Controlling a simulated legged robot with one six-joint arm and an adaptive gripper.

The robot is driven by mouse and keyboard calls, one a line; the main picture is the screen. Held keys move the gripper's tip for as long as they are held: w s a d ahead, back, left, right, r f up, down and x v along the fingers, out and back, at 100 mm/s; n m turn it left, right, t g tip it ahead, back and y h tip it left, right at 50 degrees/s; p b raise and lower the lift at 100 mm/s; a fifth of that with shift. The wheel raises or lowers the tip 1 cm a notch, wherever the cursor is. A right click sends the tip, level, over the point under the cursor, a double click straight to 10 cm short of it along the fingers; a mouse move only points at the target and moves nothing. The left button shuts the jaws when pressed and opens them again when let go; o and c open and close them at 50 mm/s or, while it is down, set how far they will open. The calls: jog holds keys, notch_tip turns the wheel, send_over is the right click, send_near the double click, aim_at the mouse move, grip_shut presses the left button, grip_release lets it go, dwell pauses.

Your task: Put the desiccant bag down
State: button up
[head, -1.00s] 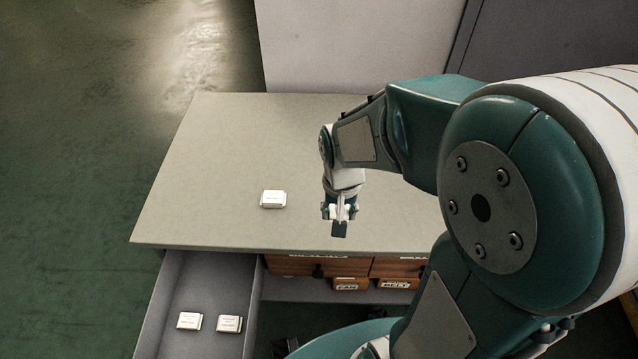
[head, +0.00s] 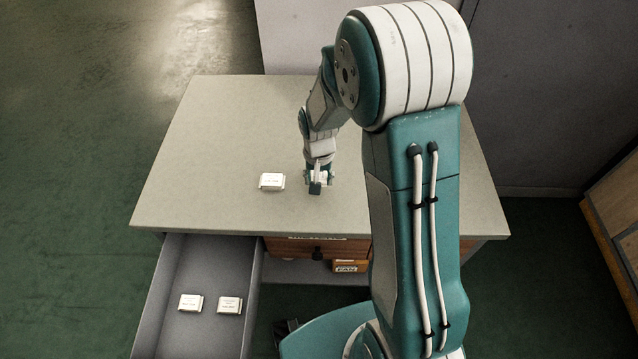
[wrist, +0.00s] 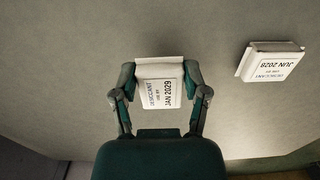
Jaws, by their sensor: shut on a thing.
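A white desiccant bag (wrist: 160,86) labelled "use by JAN 2029" sits between the two fingers of my gripper (wrist: 160,78) in the wrist view. The gripper is shut on it. In the head view my gripper (head: 317,184) is low over the grey tabletop (head: 220,130), and the held bag is mostly hidden there. I cannot tell whether the bag touches the top. A second desiccant bag (head: 271,181), labelled "JUN 2028", lies on the tabletop left of my gripper. It shows at the right in the wrist view (wrist: 270,62).
An open grey drawer (head: 205,260) below the tabletop's front left holds two more white bags (head: 190,303) (head: 229,305). Wooden-fronted drawers and a box labelled "FAN" (head: 347,267) are under the front edge. The tabletop's far left is clear. My arm covers part of its right side.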

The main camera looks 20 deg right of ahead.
jog(key=shift+f, duration=1.2)
jog(key=o, duration=1.1)
jog(key=shift+f, duration=0.1)
jog(key=shift+o, duration=0.2)
notch_tip(320, 180, up, 12)
jog(key=shift+s+r, duration=0.1)
jog(key=shift+r, duration=0.1)
jog(key=s+r+n+t, duration=0.3)
jog(key=s+r+t, duration=0.2)
jog(key=s+r, duration=1)
jog(key=s, duration=0.4)
jog(key=shift+s+d+r+n+t, duration=0.25)
jog(key=shift+r+n+t, duration=0.05)
jog(key=shift+r, duration=0.05)
